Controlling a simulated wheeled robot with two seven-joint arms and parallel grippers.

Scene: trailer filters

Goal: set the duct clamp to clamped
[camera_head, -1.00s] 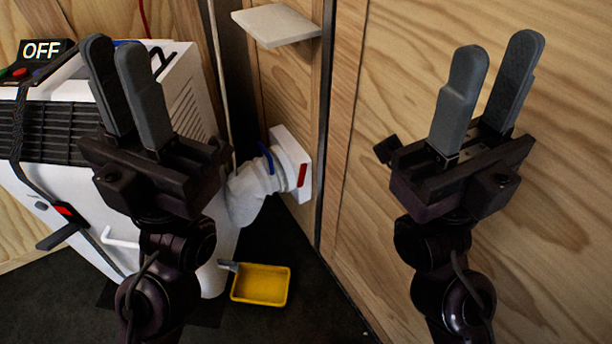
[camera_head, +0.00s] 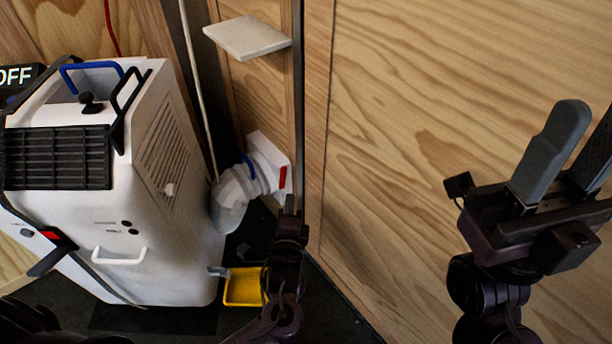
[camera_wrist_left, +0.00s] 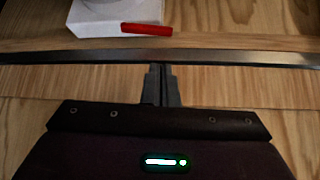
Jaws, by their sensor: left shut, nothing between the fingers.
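A pale duct (camera_head: 232,195) runs from the white machine to a white square collar (camera_head: 268,158) on the wood wall. A blue band or lever (camera_head: 248,166) lies across the duct by the collar, and a red bar (camera_head: 283,177) is on the collar's side. I cannot tell which part is the clamp. My left gripper (camera_head: 291,203) is just below and right of the collar, seen small and dark. In the left wrist view its fingers (camera_wrist_left: 158,72) are shut and empty, with the red bar (camera_wrist_left: 147,29) and collar (camera_wrist_left: 110,12) ahead, apart. My right gripper (camera_head: 585,125) is open and empty.
The white machine (camera_head: 110,200) with a black grille stands at left. A pale shelf (camera_head: 247,38) sticks out above the duct. A yellow tray (camera_head: 242,288) lies on the dark floor below. A wood wall (camera_head: 410,120) fills the right side.

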